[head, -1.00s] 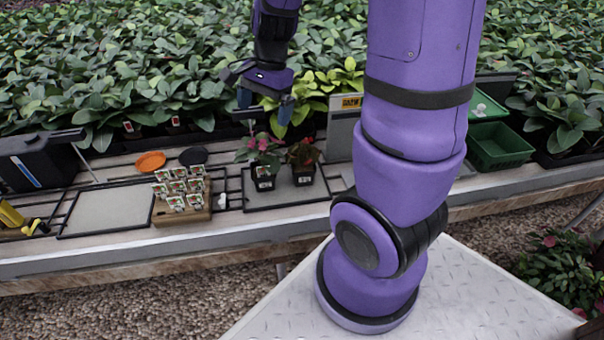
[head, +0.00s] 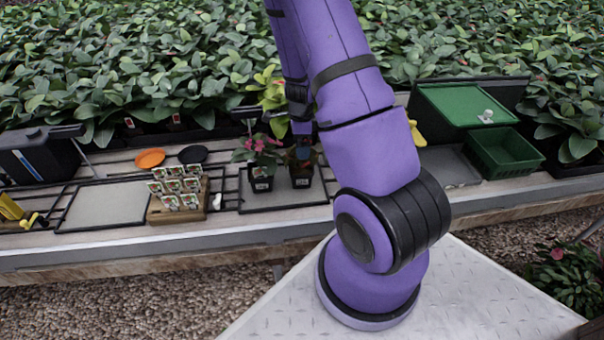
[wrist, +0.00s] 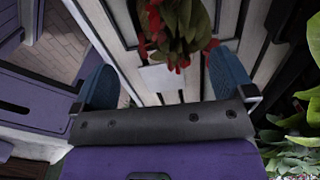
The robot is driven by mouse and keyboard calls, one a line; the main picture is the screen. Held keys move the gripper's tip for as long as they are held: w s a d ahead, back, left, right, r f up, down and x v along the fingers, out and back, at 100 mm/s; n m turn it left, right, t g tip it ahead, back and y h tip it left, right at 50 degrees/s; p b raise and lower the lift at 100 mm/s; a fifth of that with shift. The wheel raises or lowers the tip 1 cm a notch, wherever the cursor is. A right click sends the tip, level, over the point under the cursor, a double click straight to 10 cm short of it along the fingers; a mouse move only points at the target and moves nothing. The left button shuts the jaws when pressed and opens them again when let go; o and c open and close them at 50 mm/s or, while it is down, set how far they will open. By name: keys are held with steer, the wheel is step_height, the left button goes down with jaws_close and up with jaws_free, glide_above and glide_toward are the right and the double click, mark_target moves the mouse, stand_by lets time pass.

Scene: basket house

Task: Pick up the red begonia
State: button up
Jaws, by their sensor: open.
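The red begonia (head: 301,170) stands in a dark pot with a white label, the right one of two potted plants on a grey tray. In the wrist view, its green leaves and red flowers (wrist: 180,28) show at the top, between and beyond the two blue fingers. My gripper (head: 303,130) is just above and behind this plant in the head view, partly covered by my arm. In the wrist view, my gripper (wrist: 165,68) is open and empty, its fingers spread wide. I cannot tell whether either finger touches the plant.
A pink-flowered pot (head: 261,172) stands close on the left. A wooden block with seed packets (head: 178,192) and an orange saucer (head: 150,157) are farther left. A green crate (head: 503,153) is at the right. Dense foliage (head: 130,60) fills the bench behind.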

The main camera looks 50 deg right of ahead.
glide_above(301, 169)
steer(key=f, duration=0.4)
steer(key=shift+s+f, duration=0.25)
steer(key=shift+f, duration=0.05)
steer(key=shift+w+f, duration=0.2)
steer(key=shift+f, duration=2.95)
steer(key=c, duration=0.8)
steer(key=shift+r, duration=0.1)
